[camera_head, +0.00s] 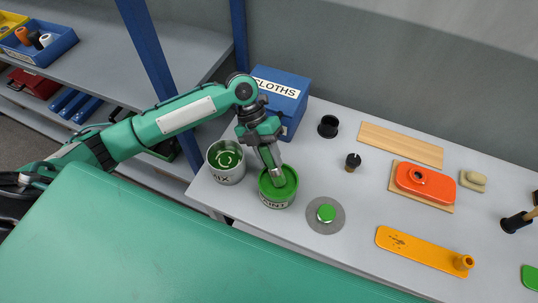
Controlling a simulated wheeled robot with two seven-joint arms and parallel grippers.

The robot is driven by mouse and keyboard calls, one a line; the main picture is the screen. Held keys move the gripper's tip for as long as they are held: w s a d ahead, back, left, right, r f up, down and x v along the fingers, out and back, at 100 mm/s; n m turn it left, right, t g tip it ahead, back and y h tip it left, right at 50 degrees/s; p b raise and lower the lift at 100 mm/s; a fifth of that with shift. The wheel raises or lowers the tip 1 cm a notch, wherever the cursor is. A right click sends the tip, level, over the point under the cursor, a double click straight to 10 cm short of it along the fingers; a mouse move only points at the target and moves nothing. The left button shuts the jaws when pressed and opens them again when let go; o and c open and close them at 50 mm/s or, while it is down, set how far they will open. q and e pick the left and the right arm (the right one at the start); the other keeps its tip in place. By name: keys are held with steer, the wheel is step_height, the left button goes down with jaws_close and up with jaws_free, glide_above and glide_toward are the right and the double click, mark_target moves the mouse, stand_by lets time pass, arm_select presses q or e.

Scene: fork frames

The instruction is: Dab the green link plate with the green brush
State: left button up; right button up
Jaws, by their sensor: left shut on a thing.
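My left gripper (264,140) is shut on the green brush (272,160), which points steeply down. The brush's lower end is over or in a tin of green (278,200), and the tip cannot be told apart from the green inside. A flat green piece with a rounded corner (530,278), which looks like the green link plate, is cut off by the right edge of the view. My left gripper is well to the left of it. My right gripper is not in view.
A metal tin with a green mark (226,176) and a blue CLOTHS box (283,92) stand near the arm. A grey disc with a green centre (326,230), an orange plate (405,246) and a red plate (428,183) lie to the right. A dark holder (514,223) stands far right.

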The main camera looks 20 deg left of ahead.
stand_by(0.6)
arm_select(q)
steer(key=shift+r+p, duration=2.3)
steer(key=shift+r, duration=1.2)
